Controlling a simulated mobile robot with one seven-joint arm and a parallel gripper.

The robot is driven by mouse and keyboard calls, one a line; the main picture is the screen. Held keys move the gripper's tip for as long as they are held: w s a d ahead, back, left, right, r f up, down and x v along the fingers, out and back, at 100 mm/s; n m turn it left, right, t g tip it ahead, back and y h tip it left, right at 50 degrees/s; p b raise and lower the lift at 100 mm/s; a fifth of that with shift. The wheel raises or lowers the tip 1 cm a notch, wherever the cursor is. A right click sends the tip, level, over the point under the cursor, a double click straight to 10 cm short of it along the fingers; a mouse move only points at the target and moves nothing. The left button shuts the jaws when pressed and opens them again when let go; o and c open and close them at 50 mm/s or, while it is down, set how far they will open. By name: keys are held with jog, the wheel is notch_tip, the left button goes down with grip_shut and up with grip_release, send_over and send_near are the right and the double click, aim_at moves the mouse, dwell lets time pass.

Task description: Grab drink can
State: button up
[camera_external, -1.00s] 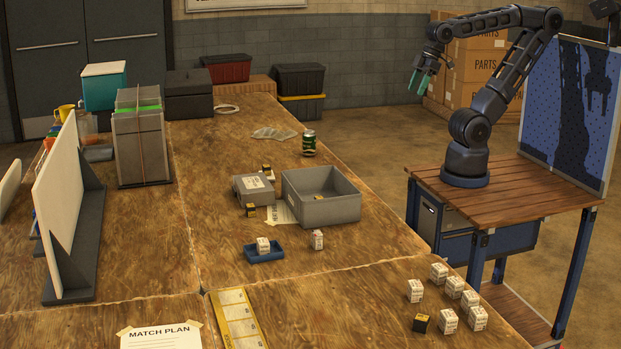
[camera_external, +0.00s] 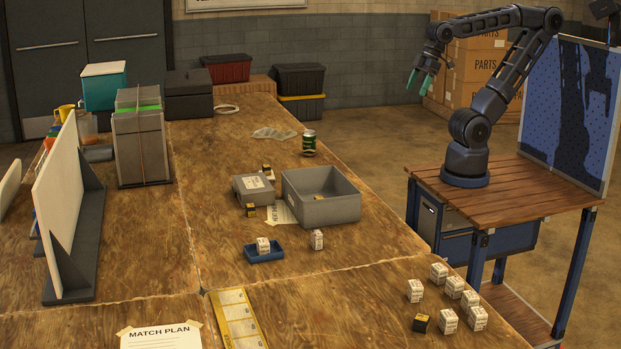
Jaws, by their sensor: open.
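The drink can (camera_external: 309,143) is green with a metallic top. It stands upright on the wooden table, near its right edge and behind the grey open box. My gripper (camera_external: 418,84) hangs in the air to the right of the can and higher in the picture, beyond the table's right edge. Its greenish fingers are open and point downward. It is empty and well apart from the can.
A grey open box (camera_external: 335,212) and a grey closed box (camera_external: 250,190) stand in front of the can. Clear papers (camera_external: 272,133) lie to its left. Several white cubes (camera_external: 448,320) stand at the near right. The table around the can is mostly clear.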

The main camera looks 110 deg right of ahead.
jog(key=shift+o, duration=0.4)
jog(key=shift+w, duration=0.1)
jog(key=w+d+f+m+h, duration=0.15)
jog(key=w+d+m, duration=0.25)
jog(key=w+d, duration=0.65)
jog(key=w+d+f+m, duration=0.2)
jog(key=w+d+m, duration=0.1)
jog(key=w+d, duration=0.75)
jog(key=m+g+h, duration=0.3)
jog(key=m+g, duration=0.1)
jog(key=m, duration=0.5)
send_over(309, 141)
jog(key=s+a, duration=0.1)
jog(key=s, duration=0.1)
notch_tip(309, 141, down, 28)
jog(key=shift+w+r, duration=0.15)
jog(key=shift+r, duration=0.1)
jog(key=shift+x, duration=5.35)
jog(key=shift+w, duration=0.1)
jog(key=c, duration=1.3)
